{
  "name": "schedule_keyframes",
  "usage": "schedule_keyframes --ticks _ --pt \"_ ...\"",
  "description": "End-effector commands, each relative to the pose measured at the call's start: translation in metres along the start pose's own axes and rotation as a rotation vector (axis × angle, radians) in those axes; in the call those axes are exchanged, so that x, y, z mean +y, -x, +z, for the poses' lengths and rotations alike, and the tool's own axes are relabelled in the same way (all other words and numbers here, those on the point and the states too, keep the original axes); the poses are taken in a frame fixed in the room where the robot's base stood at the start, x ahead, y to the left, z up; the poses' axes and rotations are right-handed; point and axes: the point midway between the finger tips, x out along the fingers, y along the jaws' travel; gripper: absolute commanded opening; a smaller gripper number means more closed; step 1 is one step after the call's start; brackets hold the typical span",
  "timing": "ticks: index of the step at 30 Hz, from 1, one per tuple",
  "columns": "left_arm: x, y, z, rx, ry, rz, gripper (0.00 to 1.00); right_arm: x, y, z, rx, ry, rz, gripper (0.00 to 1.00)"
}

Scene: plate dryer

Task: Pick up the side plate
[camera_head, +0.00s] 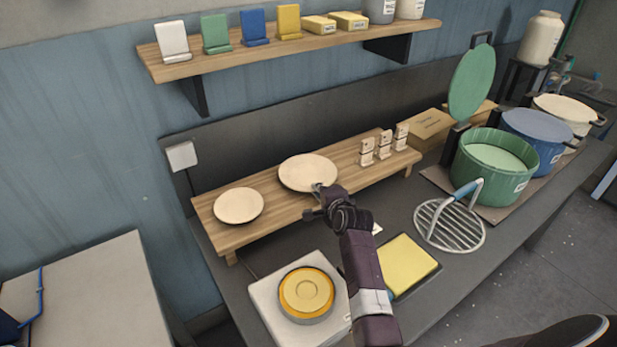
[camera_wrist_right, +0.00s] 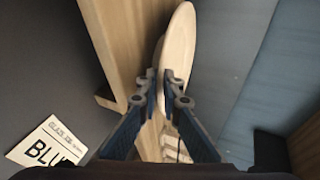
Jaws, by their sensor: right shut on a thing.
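A cream plate (camera_head: 308,172) is at the middle of the low wooden riser (camera_head: 270,213). My right gripper (camera_head: 318,190) is at its near rim. In the right wrist view the fingers (camera_wrist_right: 162,82) are shut on the edge of this plate (camera_wrist_right: 180,50), one on each face. Whether the plate still touches the riser, I cannot tell. A second, slightly smaller-looking cream plate (camera_head: 239,205) lies flat on the left part of the riser. My left gripper is in neither view.
Small white stands (camera_head: 383,146) are on the riser's right part. A yellow round dish (camera_head: 306,291) on a white base and a yellow pad (camera_head: 404,264) are nearer. A green pot (camera_head: 493,167) and wire rack (camera_head: 450,224) are right. A shelf (camera_head: 290,45) hangs above.

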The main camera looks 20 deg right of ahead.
Motion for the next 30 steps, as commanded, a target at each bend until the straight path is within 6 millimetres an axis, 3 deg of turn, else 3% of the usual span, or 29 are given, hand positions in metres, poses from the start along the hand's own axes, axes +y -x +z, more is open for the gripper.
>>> schedule_keyframes --ticks 8,14,30 --pt "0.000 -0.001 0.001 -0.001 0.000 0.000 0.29 -0.006 0.002 0.000 0.001 0.000 -0.005 0.00" --pt "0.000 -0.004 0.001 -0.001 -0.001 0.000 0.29 -0.026 0.011 0.000 0.001 -0.001 -0.009 0.00" --pt "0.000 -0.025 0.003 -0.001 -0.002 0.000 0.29 -0.141 0.064 0.000 0.001 -0.001 -0.011 0.00"
